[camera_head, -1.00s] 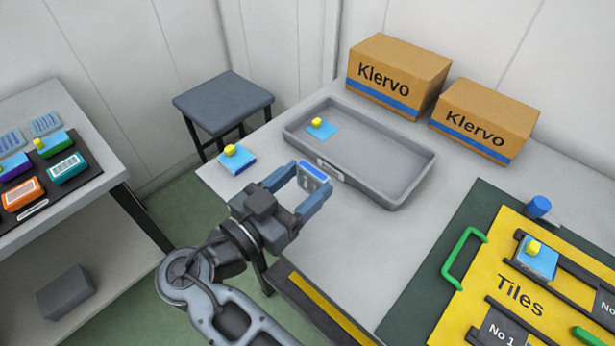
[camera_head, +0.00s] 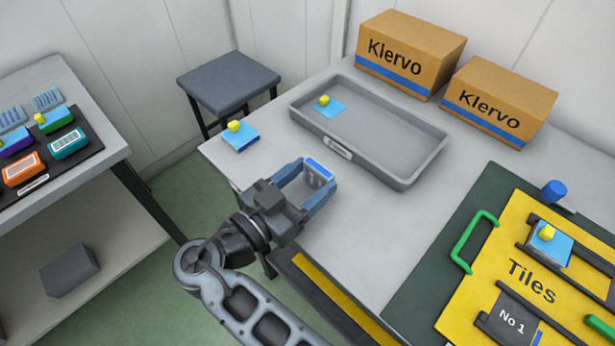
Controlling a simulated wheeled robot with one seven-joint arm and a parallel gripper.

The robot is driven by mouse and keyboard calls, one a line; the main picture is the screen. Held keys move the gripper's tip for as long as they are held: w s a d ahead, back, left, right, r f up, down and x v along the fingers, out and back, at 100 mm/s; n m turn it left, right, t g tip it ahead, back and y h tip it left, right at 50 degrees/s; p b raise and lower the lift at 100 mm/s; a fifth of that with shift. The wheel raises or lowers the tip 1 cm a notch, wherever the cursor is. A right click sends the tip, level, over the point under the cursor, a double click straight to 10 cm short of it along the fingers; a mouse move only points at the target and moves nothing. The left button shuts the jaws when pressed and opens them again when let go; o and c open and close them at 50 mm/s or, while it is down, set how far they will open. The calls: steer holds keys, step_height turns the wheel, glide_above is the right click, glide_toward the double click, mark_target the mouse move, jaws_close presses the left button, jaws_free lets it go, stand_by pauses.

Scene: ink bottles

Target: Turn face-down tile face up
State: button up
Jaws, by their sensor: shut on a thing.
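My gripper (camera_head: 319,176) is shut on a tile (camera_head: 319,167) above the near part of the table. The tile stands on edge between the fingers, with a bright blue strip along its top and a greyish, marked side; part of it is hidden by the fingers. A light blue tile with a yellow knob (camera_head: 239,135) lies at the table's left corner. Another blue tile with a yellow knob (camera_head: 328,106) lies in the grey tray (camera_head: 416,169). A third (camera_head: 547,244) sits in a slot of the yellow "Tiles" board (camera_head: 483,290).
Two Klervo cartons (camera_head: 409,53) stand behind the tray. A side table (camera_head: 108,180) with coloured blocks and a dark stool (camera_head: 228,83) are left. Table between tray and board is clear.

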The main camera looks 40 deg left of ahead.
steer(key=o, duration=1.3)
steer(key=shift+c, duration=0.2)
steer(key=s, duration=0.2)
steer(key=s+b, duration=0.1)
steer(key=s, duration=0.3)
steer(key=shift+s+a+f, duration=0.1)
steer(key=shift+s+a, duration=0.2)
steer(key=shift+s, duration=0.6)
